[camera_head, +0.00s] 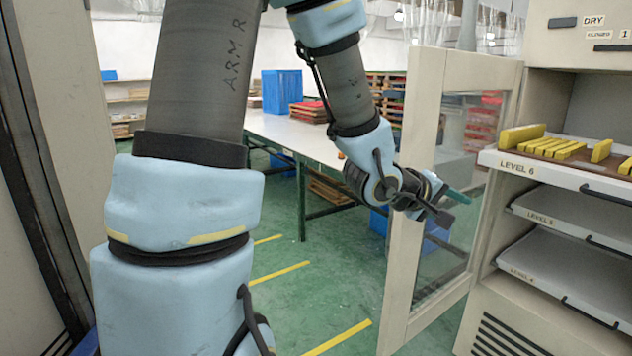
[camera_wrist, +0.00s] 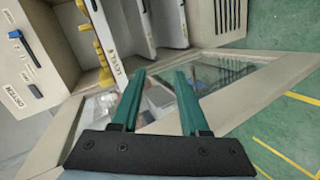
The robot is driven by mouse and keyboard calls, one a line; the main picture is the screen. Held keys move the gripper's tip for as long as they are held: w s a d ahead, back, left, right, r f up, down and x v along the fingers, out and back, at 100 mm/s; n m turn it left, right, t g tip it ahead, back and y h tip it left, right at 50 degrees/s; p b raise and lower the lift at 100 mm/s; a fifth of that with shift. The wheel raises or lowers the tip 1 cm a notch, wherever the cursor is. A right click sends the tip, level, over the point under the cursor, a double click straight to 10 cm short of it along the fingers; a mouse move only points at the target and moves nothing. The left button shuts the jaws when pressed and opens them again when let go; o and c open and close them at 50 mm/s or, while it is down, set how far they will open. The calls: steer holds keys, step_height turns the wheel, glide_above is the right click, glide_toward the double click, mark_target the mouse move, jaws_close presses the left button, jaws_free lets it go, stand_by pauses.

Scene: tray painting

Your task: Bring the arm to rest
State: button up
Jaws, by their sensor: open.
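My gripper (camera_head: 452,203) hangs in the air in front of the open glass-paned cabinet door (camera_head: 412,190), left of the shelves. In the wrist view its two green fingers (camera_wrist: 160,98) are apart, with nothing between them. The door's pane and frame (camera_wrist: 262,95) show beyond the fingers. In the head view my arm is bent, coming down from the top toward the door.
The drying cabinet holds pull-out trays; the LEVEL 6 tray (camera_head: 487,160) bears several yellow blocks (camera_head: 560,148). Lower trays (camera_head: 520,263) look empty. A long table (camera_head: 300,138) with a blue crate (camera_head: 282,91) stands behind. Green floor (camera_head: 320,285) is clear at lower middle.

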steer(key=w+a+f+m+y, duration=0.1)
steer(key=w+a+f+y, duration=0.2)
steer(key=a, duration=0.8)
steer(key=w+a+f+y, duration=0.1)
steer(key=a+f+y, duration=0.4)
steer(key=a, duration=0.6)
steer(key=s+a+m+g+y, duration=0.2)
steer(key=s+a+g+y, duration=0.1)
steer(key=s+a, duration=0.5)
steer(key=a+g, duration=0.1)
steer(key=a, duration=0.2)
steer(key=shift+s+f, duration=0.15)
steer(key=shift+f, duration=0.15)
